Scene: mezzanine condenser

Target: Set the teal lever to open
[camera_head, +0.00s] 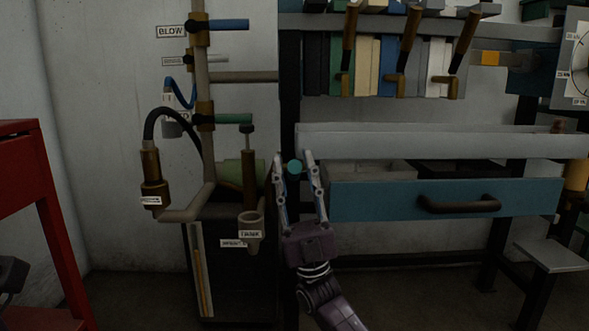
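A teal lever (232,118) sticks out level to the right from a brass valve on the upright pipe, below a blue lever. A separate round teal piece (294,167) shows between the fingertips of my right gripper (294,160). I cannot tell what this piece belongs to. My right gripper comes up from below, with its fingers apart on either side of the round piece. Whether they touch it is unclear. The gripper is below and right of the teal lever on the pipe, apart from it in the picture.
A blue lever (230,25) with a BLOW label sits higher on the pipe. A brass fitting (151,175) and a grey cup (250,223) stand low near the pipe. A blue drawer (380,200) is to the right. A red frame (45,190) stands at left.

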